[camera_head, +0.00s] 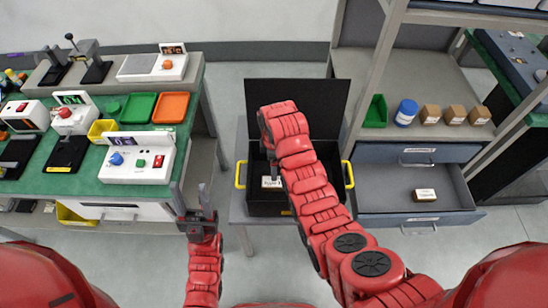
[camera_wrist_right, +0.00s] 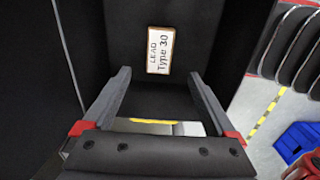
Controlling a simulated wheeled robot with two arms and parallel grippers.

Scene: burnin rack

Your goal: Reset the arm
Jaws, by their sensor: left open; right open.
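My right arm reaches over the open black case (camera_head: 290,207), which has yellow handles and a raised lid. My right gripper (camera_wrist_right: 159,77) is open and empty, with its fingers spread in the wrist view. A small box labelled "LEAD Type 30" (camera_wrist_right: 160,50) lies in the case just beyond the fingertips and apart from them; it also shows in the head view (camera_head: 271,182). In the head view the arm hides part of the case, and the right fingertips are hard to make out. My left gripper (camera_head: 195,203) points up, open and empty, beside the green bench.
The green-topped bench (camera_head: 50,184) at left carries devices, green and orange trays (camera_head: 171,107) and a yellow bin. At right, a grey shelf holds several brown boxes and a blue jar (camera_head: 406,112). Below it, an open drawer (camera_head: 385,200) holds one box (camera_head: 424,195).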

